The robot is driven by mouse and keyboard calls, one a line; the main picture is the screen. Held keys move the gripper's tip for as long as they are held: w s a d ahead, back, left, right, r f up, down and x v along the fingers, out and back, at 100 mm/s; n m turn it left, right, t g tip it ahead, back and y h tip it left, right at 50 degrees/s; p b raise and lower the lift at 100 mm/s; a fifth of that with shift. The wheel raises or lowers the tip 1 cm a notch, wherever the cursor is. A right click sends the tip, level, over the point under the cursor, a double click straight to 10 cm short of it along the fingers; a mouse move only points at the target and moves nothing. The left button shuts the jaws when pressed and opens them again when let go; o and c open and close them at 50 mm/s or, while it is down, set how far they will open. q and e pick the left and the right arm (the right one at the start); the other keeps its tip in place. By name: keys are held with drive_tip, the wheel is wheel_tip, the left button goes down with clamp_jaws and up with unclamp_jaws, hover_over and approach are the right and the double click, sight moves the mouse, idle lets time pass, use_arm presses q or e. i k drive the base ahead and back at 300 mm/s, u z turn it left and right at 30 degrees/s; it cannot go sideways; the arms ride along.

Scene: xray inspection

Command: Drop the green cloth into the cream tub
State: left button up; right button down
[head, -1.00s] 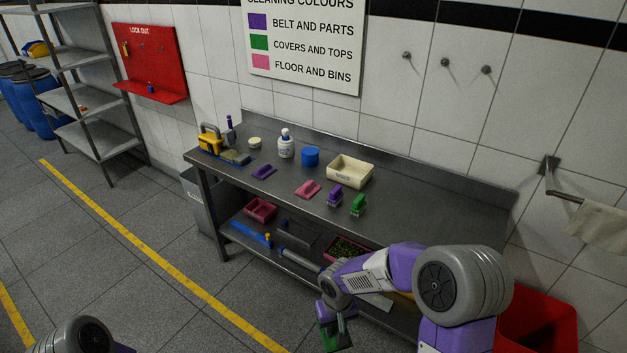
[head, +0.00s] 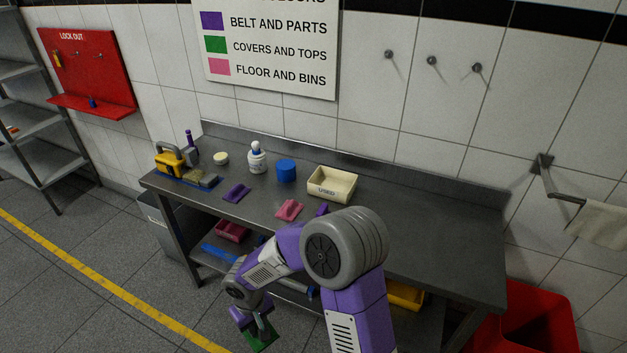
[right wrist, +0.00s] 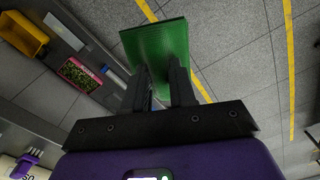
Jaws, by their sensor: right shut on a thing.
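The green cloth (head: 265,338) hangs flat and stiff from my right gripper (head: 256,326), low in front of the bench. In the right wrist view the cloth (right wrist: 157,43) is pinched between the two fingers (right wrist: 160,88), with floor behind it. The cream tub (head: 326,191), marked USED, stands on the bench top near the back wall, above and to the right of the gripper in the head view. Its inside looks empty. My left gripper is not in view.
The steel bench (head: 440,240) holds a blue tub (head: 286,171), a white bottle (head: 257,160), a purple cloth (head: 237,192) and a pink cloth (head: 289,209). My right arm hides part of its front. A red bin (head: 535,310) stands at the right. The bench's right half is clear.

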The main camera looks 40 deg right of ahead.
sight(333, 184)
drive_tip(key=z, duration=0.45)
drive_tip(key=i, duration=0.6)
drive_tip(key=z, duration=0.65)
